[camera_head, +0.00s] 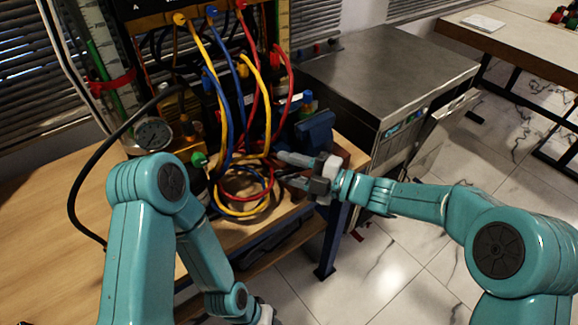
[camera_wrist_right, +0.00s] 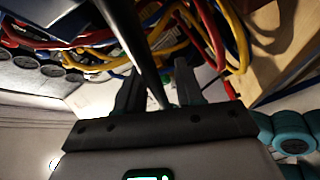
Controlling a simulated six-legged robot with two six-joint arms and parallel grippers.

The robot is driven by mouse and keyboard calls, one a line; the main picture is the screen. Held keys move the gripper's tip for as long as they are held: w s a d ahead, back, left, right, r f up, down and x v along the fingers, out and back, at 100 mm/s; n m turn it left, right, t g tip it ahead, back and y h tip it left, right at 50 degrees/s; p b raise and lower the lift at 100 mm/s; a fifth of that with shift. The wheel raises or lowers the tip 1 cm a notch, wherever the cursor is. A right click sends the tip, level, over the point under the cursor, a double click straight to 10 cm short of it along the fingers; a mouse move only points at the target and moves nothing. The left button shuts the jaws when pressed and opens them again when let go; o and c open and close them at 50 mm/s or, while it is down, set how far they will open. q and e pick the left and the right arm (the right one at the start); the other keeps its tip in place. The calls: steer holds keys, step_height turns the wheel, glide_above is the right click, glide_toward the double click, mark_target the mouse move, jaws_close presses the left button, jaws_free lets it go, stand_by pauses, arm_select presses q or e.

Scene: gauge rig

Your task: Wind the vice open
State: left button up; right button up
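The blue vice (camera_head: 315,130) is fixed near the right corner of the wooden bench, partly hidden behind my right gripper. My right gripper (camera_head: 283,169) is just in front of it, its two dark fingers apart. In the right wrist view, a dark rod (camera_wrist_right: 138,45) runs down between the open fingers (camera_wrist_right: 160,88); I cannot tell whether either finger touches it. A blue body (camera_wrist_right: 42,18), probably the vice, shows at the upper left there. My left arm hangs low; only a pale part of its hand (camera_head: 265,314) shows at the bottom edge, with its fingers out of frame.
Yellow, blue and red hoses (camera_head: 238,100) hang from the rig and coil on the bench (camera_head: 40,215) close left of my right gripper. A round gauge (camera_head: 153,134) stands at the left. A metal cabinet (camera_head: 385,65) stands right behind the vice. Tiled floor lies right.

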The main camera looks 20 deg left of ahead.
jaws_close()
steer(key=shift+f, duration=0.1)
steer(key=f+n+h, duration=0.1)
steer(key=f, duration=0.1)
steer(key=f+n+p, duration=0.1)
steer(key=f+n+h, duration=0.1)
steer(key=f+n, duration=0.1)
steer(key=shift+s+a+f+h+p, duration=0.15)
steer(key=shift+s+f+h+p, duration=0.1)
steer(key=shift+f+h+p, duration=0.05)
steer(key=shift+w+f+n+t+h, duration=0.2)
steer(key=shift+f+n+t+h, duration=0.2)
steer(key=shift+f+n, duration=0.3)
